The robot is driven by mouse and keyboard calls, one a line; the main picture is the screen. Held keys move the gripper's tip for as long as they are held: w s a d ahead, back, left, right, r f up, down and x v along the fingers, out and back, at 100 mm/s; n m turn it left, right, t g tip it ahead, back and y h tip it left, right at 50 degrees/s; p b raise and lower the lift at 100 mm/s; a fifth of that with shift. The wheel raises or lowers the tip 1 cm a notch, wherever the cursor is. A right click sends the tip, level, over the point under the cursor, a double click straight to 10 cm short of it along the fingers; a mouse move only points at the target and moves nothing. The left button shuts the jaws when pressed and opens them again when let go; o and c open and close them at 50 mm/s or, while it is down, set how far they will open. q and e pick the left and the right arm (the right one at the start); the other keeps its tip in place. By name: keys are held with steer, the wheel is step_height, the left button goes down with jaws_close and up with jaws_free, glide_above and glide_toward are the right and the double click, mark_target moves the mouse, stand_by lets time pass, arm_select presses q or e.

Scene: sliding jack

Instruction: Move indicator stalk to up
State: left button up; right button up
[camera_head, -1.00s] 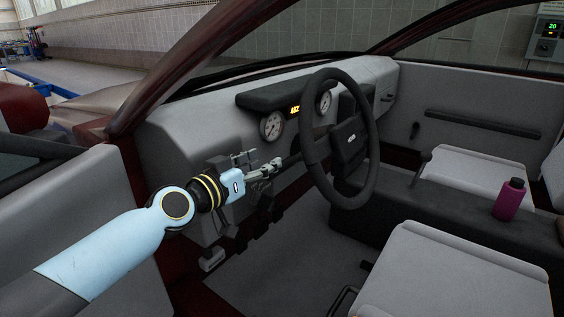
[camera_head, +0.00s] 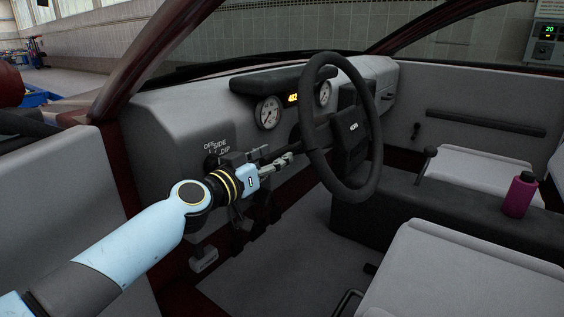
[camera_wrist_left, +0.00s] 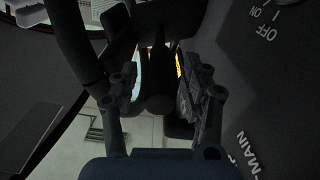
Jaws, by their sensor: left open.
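The indicator stalk (camera_head: 286,150) looks like a thin dark rod running left from the steering column behind the wheel, partly hidden by my gripper in the head view. In the left wrist view a dark stalk with a rounded end (camera_wrist_left: 158,103) sits between the two fingers, with gaps on both sides. My left gripper (camera_head: 287,160) is open beside the stalk, left of the steering wheel (camera_head: 313,150). It also shows in the left wrist view (camera_wrist_left: 162,85), with its fingers apart. I cannot tell the stalk's exact position. My right gripper is not in view.
The dashboard (camera_head: 165,130) has gauges (camera_head: 268,112) and a switch panel lettered OFF, SIDE and DIP (camera_head: 217,147), close to my left wrist. The wheel rim is close to the fingers. A purple bottle (camera_head: 519,196) stands on the console to the right.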

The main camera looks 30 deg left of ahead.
mark_target(282, 154)
arm_select(q)
steer(key=shift+w+d, duration=0.15)
steer(key=shift+w, duration=0.7)
steer(key=shift+w+d, duration=0.1)
steer(key=shift+w, duration=0.75)
jaws_close()
